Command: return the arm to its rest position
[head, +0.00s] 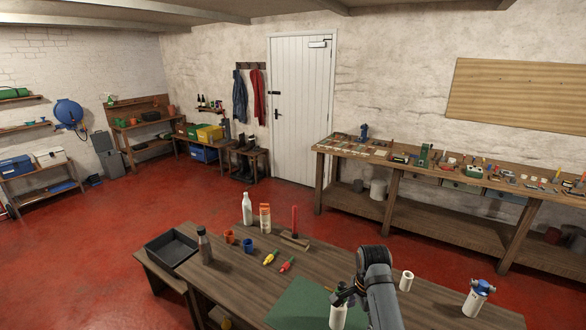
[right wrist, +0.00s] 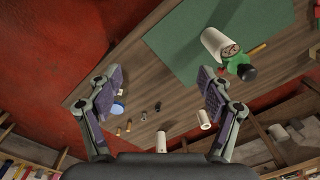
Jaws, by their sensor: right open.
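My right arm (head: 376,280) rises from the bottom of the head view, bent over the near workbench (head: 235,280). My right gripper (right wrist: 160,92) shows in the right wrist view with its two fingers wide apart and nothing between them. In the head view a white bottle (head: 338,316) stands close by the end of the arm, partly covered by it; I cannot tell whether they touch. In the right wrist view a white cylinder with a green and black top (right wrist: 222,45) is beyond the right finger, at the green mat (right wrist: 215,15). My left gripper is not in view.
A long bench (head: 450,228) lines the wall.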

